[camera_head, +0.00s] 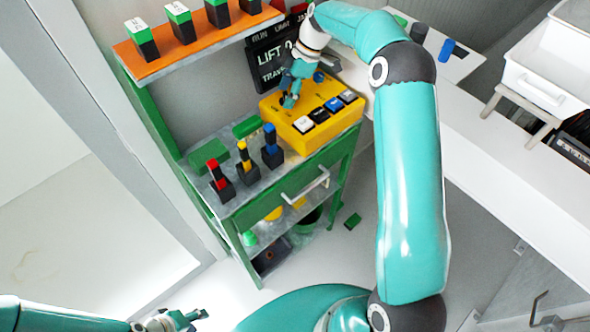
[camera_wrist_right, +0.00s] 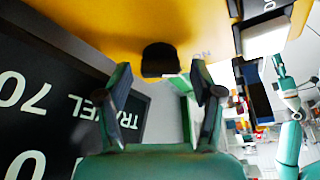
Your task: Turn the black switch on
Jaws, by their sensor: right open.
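A yellow control box (camera_head: 300,138) sits on the green cart. In the head view my right gripper (camera_head: 290,96) is over the box's left end and hides the switch. My left gripper (camera_head: 188,318) is low at the bottom left, away from the cart.
Several square buttons (camera_head: 320,115) line the box's right part. A black display panel (camera_head: 270,62) stands behind it. Red, yellow and blue levers (camera_head: 244,160) stand left of the box on the cart (camera_head: 290,187). An orange shelf (camera_head: 195,45) is above. White drawers are at right.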

